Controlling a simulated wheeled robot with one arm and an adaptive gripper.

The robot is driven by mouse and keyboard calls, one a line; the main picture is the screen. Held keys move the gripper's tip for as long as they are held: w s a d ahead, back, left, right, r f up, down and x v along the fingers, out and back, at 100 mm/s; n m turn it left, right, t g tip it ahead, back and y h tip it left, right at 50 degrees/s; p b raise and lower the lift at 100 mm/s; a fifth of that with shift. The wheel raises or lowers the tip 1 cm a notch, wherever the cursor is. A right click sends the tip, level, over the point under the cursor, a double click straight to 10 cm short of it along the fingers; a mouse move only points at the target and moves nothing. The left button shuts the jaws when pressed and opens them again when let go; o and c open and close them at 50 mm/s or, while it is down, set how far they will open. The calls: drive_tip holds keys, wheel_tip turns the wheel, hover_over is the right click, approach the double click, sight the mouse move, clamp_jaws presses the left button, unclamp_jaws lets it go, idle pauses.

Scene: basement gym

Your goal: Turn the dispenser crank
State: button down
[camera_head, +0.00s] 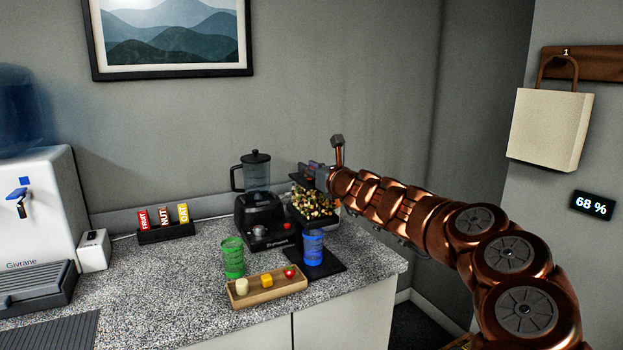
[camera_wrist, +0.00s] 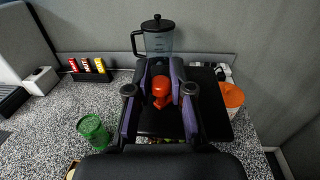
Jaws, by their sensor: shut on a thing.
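The dispenser (camera_head: 312,203), filled with mixed nut-like pieces, stands at the back right of the counter. Its dark top (camera_wrist: 215,98) fills the middle of the wrist view. The crank's red knob (camera_wrist: 161,88) sits between the purple fingers of my gripper (camera_wrist: 160,76), which is shut on it. In the head view my gripper (camera_head: 314,174) is at the top of the dispenser and hides the crank. A blue cup (camera_head: 313,246) stands upright on a black mat (camera_head: 325,265) in front of the dispenser.
A blender (camera_head: 258,180) stands just left of the dispenser. A green cup (camera_head: 233,258) and a wooden tray (camera_head: 250,298) with small pieces are in front. A bar rack (camera_head: 165,232) and a water cooler (camera_head: 40,200) are left. An orange-and-white container (camera_wrist: 232,97) is right.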

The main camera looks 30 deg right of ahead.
drive_tip(key=shift+w+a+f+m+h+b, duration=0.1)
drive_tip(key=shift+a+m+h+b, duration=0.25)
drive_tip(key=shift+h+b, duration=0.65)
drive_tip(key=shift+m+b, duration=0.25)
drive_tip(key=shift+b, duration=0.4)
drive_tip(key=b, duration=0.1)
drive_tip(key=m+h+b, duration=0.1)
drive_tip(key=b, duration=0.1)
drive_tip(key=shift+w+h, duration=0.2)
drive_tip(key=shift+h, duration=0.1)
drive_tip(key=m+h+b, duration=0.1)
drive_tip(key=h+b, duration=0.1)
drive_tip(key=b, duration=0.1)
drive_tip(key=shift+w+g+b, duration=0.15)
drive_tip(key=shift+g+b, duration=0.25)
drive_tip(key=shift+a+m+b, duration=0.1)
drive_tip(key=shift+m+b, duration=0.2)
drive_tip(key=shift+b, duration=0.1)
